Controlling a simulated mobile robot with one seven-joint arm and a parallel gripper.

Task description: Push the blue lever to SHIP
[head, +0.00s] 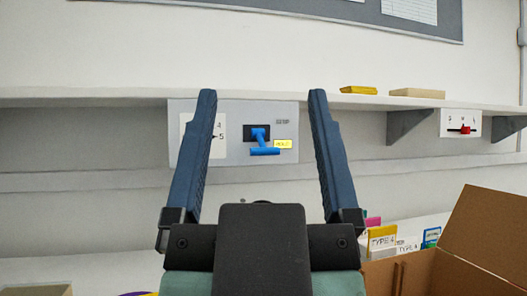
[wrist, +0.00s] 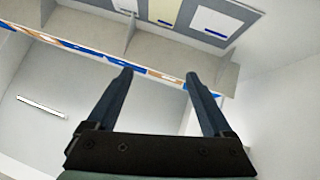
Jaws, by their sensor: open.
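The blue lever (head: 262,143) sits on a pale panel (head: 232,153) under the shelf in the head view. It comes out of a dark slot, with a blue crossbar handle at its lower end. A yellow label (head: 283,144) is just right of it, and a small dark label (head: 283,122) sits above that; I cannot read either surely. My gripper (head: 262,95) is open and empty, its two dark blue fingers wide apart on either side of the lever in the picture. It also shows open in the wrist view (wrist: 160,75), where the lever is not seen.
A second panel with a red lever (head: 465,129) is at the right. A yellow block (head: 358,90) and a beige block (head: 417,93) lie on the shelf (head: 100,97). An open cardboard box (head: 440,275) stands at lower right, beside labelled cards (head: 392,243).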

